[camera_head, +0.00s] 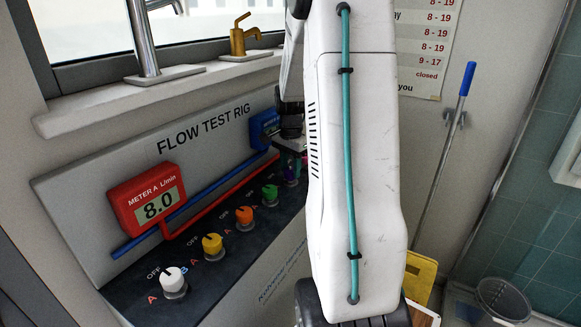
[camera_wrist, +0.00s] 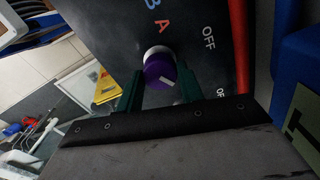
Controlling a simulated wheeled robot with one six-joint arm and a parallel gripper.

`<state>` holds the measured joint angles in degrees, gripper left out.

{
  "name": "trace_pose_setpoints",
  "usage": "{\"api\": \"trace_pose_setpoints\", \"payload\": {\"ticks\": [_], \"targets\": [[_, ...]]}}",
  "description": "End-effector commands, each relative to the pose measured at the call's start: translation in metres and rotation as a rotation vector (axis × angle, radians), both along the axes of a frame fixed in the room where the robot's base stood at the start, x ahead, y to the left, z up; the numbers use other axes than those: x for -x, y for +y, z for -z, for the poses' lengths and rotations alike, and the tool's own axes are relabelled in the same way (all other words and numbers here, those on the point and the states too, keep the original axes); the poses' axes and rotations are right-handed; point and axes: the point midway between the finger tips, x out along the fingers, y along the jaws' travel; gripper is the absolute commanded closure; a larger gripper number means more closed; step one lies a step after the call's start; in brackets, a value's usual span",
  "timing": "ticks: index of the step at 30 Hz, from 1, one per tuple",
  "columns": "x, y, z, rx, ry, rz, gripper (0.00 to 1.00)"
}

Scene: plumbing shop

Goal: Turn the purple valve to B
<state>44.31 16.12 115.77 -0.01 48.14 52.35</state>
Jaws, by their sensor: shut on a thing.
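The purple valve (camera_wrist: 158,72) shows in the wrist view as a round purple knob with a pale collar and a short white mark on its face. The letters A (camera_wrist: 164,24) and B (camera_wrist: 150,3) and the word OFF (camera_wrist: 208,38) are printed around it. I cannot tell surely which label the mark faces. My gripper (camera_wrist: 159,88) has its two dark green fingers on either side of the knob, shut on it. In the head view my arm hides most of the purple valve and its labels.
The flow test rig (camera_head: 75,190) carries white (camera_head: 173,280), yellow (camera_head: 212,244), orange (camera_head: 244,215) and green (camera_head: 270,193) valves in a row. A red meter (camera_head: 148,199) reads 8.0, and a blue meter (camera_head: 264,127) is partly hidden. A red pipe (camera_wrist: 241,45) runs close beside my gripper.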

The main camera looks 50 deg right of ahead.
Motion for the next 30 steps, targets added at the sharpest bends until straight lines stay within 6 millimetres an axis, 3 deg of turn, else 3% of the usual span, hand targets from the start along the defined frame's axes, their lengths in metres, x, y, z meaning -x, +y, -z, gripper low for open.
{"api": "trace_pose_setpoints", "payload": {"ticks": [20,21,22,30], "targets": [[-0.0007,-0.0003,-0.0009,0.001,-0.002,0.060,0.85],[-0.0007,-0.0003,-0.0009,0.001,-0.002,0.060,0.52],[-0.0007,-0.0003,-0.0009,0.001,-0.002,0.059,0.43],[-0.0004,-0.0001,-0.0006,0.001,-0.001,0.058,0.41]]}}
